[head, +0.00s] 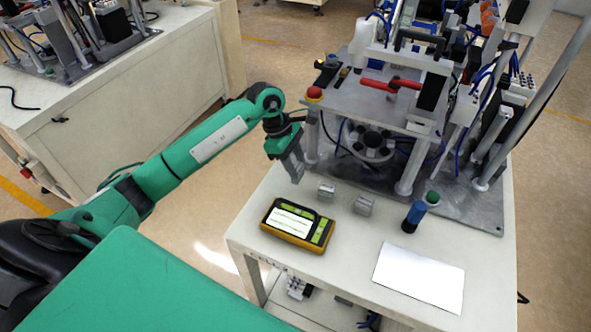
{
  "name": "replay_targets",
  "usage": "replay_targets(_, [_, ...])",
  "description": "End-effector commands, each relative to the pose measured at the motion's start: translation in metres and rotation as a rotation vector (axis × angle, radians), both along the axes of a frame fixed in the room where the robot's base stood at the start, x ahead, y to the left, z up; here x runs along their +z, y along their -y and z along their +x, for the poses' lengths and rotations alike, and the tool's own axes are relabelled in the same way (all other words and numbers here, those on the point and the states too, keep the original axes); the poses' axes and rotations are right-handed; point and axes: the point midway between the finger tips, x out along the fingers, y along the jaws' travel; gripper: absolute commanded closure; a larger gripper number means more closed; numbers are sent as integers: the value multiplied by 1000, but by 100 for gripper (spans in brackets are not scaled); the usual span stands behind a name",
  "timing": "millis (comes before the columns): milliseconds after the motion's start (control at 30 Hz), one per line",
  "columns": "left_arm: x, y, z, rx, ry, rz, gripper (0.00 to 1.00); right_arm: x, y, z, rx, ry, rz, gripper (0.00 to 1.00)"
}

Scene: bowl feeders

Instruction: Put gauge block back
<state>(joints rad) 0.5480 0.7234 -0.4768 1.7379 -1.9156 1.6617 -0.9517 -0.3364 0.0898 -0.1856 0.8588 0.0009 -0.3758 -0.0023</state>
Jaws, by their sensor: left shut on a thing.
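My left gripper (295,177) hangs at the left edge of the white table (240,232), in front of the machine's left post. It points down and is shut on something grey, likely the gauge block. Its grey fingers and the held piece blend together, so the piece's outline cannot be told. Two small grey metal blocks stand on the table to the right of the gripper: a nearer-left block (326,191) and a right block (363,205). They stand apart from the gripper. My right gripper is not in view.
A yellow handheld meter (298,225) lies at the table's front left. A blue and black cylinder (413,217) stands right of the blocks. A white sheet (420,277) lies front right. The feeder machine (380,100) with a red lever fills the back.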

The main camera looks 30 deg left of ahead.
Motion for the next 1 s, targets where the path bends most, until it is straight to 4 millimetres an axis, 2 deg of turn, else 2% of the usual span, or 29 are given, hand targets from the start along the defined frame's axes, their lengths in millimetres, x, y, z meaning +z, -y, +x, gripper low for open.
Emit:
replay_targets(200, [-31, 1, -1, 1, -3, -2, 91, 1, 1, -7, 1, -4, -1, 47])
replay_targets(567, [-36, 0, 0, 0, -1, 0, 91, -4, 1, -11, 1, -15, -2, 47])
replay_targets(600, [-35, 0, 0, -1, -2, 0, 59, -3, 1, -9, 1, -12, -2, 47])
replay_targets(700, [-35, 0, 0, -1, -2, 0, 41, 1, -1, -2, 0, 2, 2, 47])
replay_targets(1000, [-34, 0, 0, -1, -2, 0, 41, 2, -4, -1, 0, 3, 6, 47])
